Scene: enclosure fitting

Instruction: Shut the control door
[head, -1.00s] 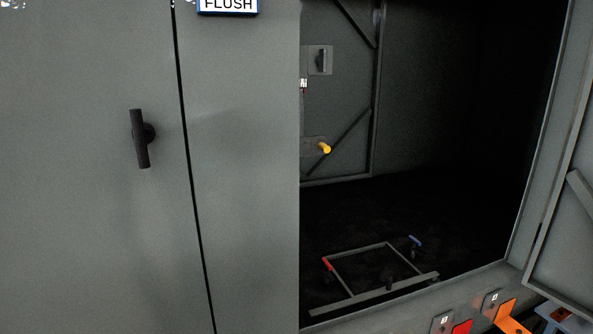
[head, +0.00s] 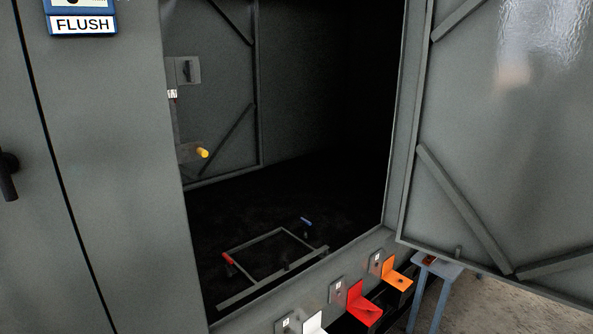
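A grey enclosure stands before me with a dark, open compartment. An open grey door (head: 480,130) with diagonal braces on its inner face stands swung out at the right. A closed grey panel labelled FLUSH (head: 82,24) is at the left. I cannot tell from any label which door is the control door. Inside the compartment, a braced inner panel (head: 222,125) carries a black handle (head: 187,71) and a yellow knob (head: 202,153). Neither of my grippers shows in the head view.
A metal frame (head: 265,240) with a red and a blue handle lies on the compartment floor. White, red (head: 362,304) and orange (head: 397,281) brackets line the front below the sill. A blue-grey stool (head: 438,268) stands under the open door. A black door handle (head: 8,176) is at far left.

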